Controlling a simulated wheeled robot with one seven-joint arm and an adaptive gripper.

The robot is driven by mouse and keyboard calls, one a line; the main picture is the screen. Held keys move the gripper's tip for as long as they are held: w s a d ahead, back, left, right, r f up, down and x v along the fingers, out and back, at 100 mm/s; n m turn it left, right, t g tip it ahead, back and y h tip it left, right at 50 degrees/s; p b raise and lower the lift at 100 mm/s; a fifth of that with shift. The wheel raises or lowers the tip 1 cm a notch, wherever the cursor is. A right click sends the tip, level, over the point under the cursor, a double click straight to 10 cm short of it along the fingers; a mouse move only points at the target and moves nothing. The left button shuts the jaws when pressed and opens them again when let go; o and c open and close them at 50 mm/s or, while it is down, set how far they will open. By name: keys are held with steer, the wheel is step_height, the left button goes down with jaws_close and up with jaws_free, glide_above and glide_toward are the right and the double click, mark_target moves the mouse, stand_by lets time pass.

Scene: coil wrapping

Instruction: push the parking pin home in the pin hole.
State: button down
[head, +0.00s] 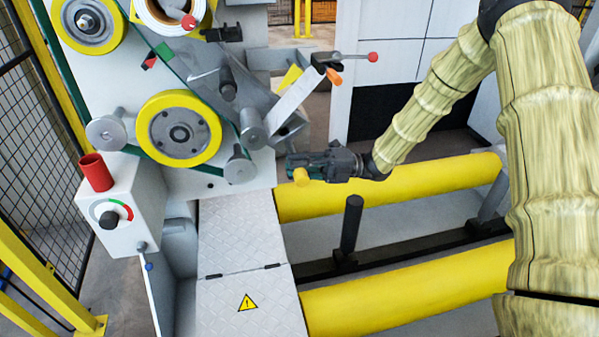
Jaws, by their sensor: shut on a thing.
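My gripper (300,163) is at mid-picture, pointing left, just right of the machine's lower plate. It is shut on a small yellow cylindrical piece (301,177), whose rounded end shows just below the jaws. This may be the parking pin, but its shaft does not show. The pin hole cannot be made out. I cannot tell whether the yellow piece touches the machine or sits in a hole.
The wrapping machine has yellow wheels (179,129) and grey rollers at left. A control box (122,205) carries a red cup (96,172). Yellow rollers (420,187) and an upright black post (350,226) stand below my arm. A red-knobbed lever (372,57) juts out above.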

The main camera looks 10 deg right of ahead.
steer(key=shift+w+b, duration=0.7)
steer(key=shift+w, duration=1.25)
steer(key=shift+b, duration=0.9)
stand_by(0.6)
steer(key=w+b, duration=0.3)
steer(key=w, duration=0.4)
steer(key=shift+w, duration=0.4)
stand_by(3.4)
